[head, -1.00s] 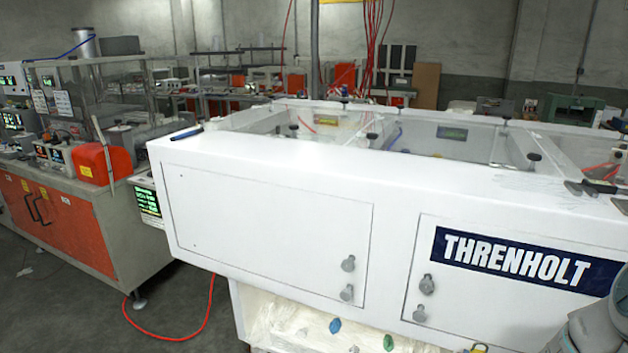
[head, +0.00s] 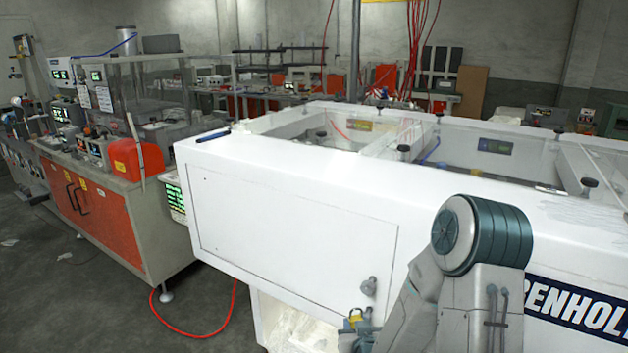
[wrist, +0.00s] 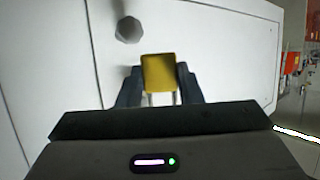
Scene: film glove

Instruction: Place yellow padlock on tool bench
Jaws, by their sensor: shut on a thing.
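The yellow padlock (wrist: 158,72) is between the two dark fingers of my gripper (wrist: 158,84) in the wrist view, with its shackle toward the gripper body. My gripper is shut on it. In the head view the padlock (head: 355,318) shows small at the bottom, in front of the white machine's lower front edge, partly hidden by my arm. A bench with orange doors (head: 88,208) stands at the left, with equipment on top. I cannot tell whether this is the tool bench.
The large white machine (head: 270,215) fills the middle and right, close to my arm. Its knob (wrist: 128,29) is near the padlock in the wrist view. A red cable (head: 200,330) lies on the floor. Grey floor (head: 90,310) is open at the lower left.

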